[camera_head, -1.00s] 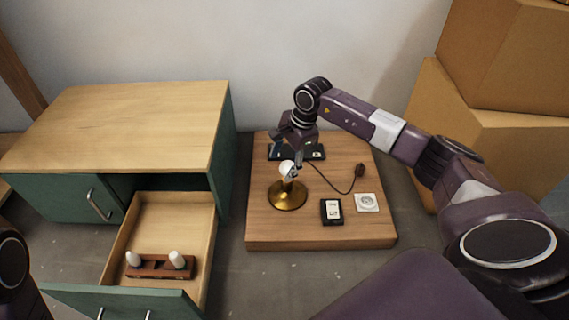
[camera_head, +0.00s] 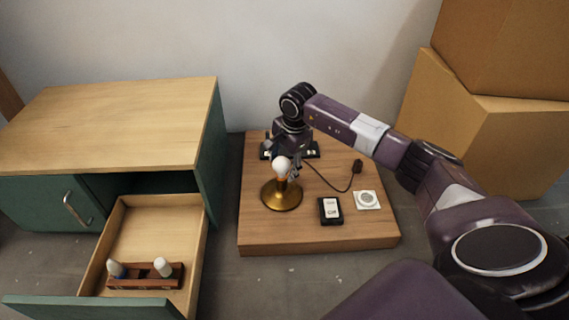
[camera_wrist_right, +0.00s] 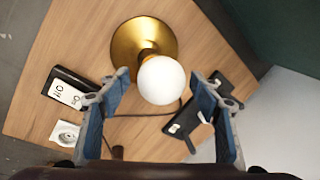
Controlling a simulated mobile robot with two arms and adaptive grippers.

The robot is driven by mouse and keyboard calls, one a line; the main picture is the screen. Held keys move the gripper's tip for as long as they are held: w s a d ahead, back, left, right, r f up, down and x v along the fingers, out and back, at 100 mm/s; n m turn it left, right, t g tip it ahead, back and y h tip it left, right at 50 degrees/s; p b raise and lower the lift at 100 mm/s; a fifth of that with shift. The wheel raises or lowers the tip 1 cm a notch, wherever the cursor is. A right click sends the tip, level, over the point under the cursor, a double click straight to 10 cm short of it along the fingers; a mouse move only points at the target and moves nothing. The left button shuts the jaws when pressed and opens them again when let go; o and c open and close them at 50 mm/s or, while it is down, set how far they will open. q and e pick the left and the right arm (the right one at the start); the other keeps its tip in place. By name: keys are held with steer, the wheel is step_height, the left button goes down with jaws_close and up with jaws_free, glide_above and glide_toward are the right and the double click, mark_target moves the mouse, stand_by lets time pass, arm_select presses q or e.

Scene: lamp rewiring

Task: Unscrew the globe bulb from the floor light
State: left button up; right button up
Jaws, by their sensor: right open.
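The white globe bulb (camera_head: 281,165) sits upright on the stem of the brass floor light (camera_head: 281,198), which stands on a low wooden platform. The bulb also shows in the right wrist view (camera_wrist_right: 161,80), with the round brass base (camera_wrist_right: 126,48) behind it. My right gripper (camera_head: 284,155) is open just behind the bulb. In the wrist view its two blue-grey fingers (camera_wrist_right: 160,88) stand apart, one on each side of the bulb, with a gap to it on both sides. My left gripper is out of view.
A black switch box (camera_head: 330,210) and a white socket plate (camera_head: 367,200) lie right of the lamp. A dark cable ends in a plug (camera_head: 357,166). An open drawer (camera_head: 195,235) holds a brown rack (camera_head: 146,277) with two white bulbs. Cardboard boxes (camera_head: 470,130) stand right.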

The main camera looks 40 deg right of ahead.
steer(key=shift+c, duration=0.4)
steer(key=c, duration=1.1)
steer(key=n+b, duration=0.1)
steer(key=n, duration=0.3)
steer(key=shift+w+y, duration=0.15)
steer(key=shift+y, duration=0.25)
steer(key=n+b, duration=0.1)
steer(key=n, duration=0.2)
steer(key=shift+w+a+g+y, duration=0.1)
steer(key=shift+g+y, duration=0.2)
steer(key=shift+n, duration=0.6)
